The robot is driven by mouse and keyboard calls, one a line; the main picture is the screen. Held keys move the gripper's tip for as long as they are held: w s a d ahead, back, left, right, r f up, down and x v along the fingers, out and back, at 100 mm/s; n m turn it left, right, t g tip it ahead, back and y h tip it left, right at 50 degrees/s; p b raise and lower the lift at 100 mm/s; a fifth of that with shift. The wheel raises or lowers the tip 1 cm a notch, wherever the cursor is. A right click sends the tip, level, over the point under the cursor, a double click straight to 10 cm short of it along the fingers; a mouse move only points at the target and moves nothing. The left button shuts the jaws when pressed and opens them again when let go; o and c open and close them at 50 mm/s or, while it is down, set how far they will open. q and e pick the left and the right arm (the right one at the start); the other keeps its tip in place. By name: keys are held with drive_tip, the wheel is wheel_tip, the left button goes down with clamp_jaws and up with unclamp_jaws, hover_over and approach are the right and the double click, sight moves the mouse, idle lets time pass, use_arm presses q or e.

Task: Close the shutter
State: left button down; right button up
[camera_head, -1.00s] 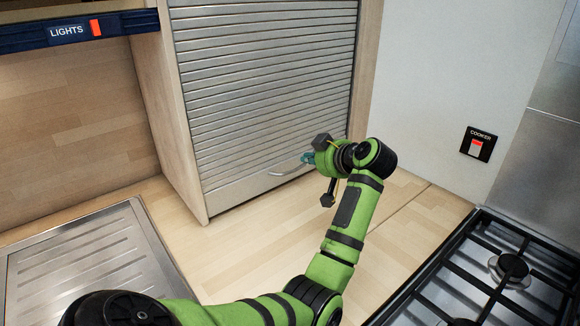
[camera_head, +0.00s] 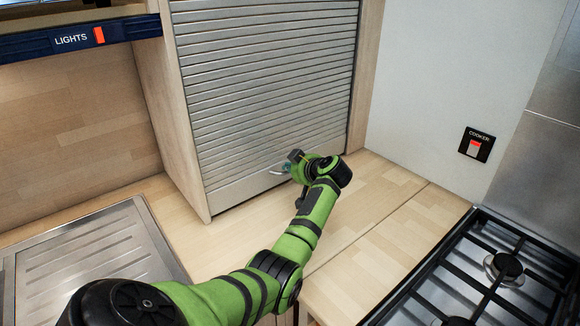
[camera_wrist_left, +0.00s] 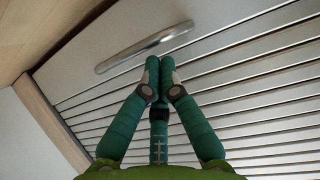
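The shutter (camera_head: 265,85) is a grey slatted roller front in a pale wooden cabinet. It is down, with its plain bottom slat (camera_head: 235,190) at or very near the worktop. Its curved metal handle (camera_head: 277,172) is partly hidden behind my left gripper (camera_head: 287,167) in the head view. In the left wrist view, the whole handle (camera_wrist_left: 145,47) crosses the bottom slat. There, the teal fingers of my left gripper (camera_wrist_left: 160,65) have their tips together just beside the handle, not around it. I cannot tell whether they touch it. My right gripper is not in view.
A gas hob (camera_head: 480,280) stands at the right and a metal drainer (camera_head: 95,255) at the left. The wooden worktop (camera_head: 375,195) between them is clear. A cooker switch (camera_head: 477,145) is on the right wall. A lights panel (camera_head: 85,37) is at the upper left.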

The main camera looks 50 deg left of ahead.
use_arm(q)
drive_tip(key=shift+f, duration=0.1)
drive_tip(key=shift+s+f, duration=0.1)
drive_tip(key=shift+f, duration=1.15)
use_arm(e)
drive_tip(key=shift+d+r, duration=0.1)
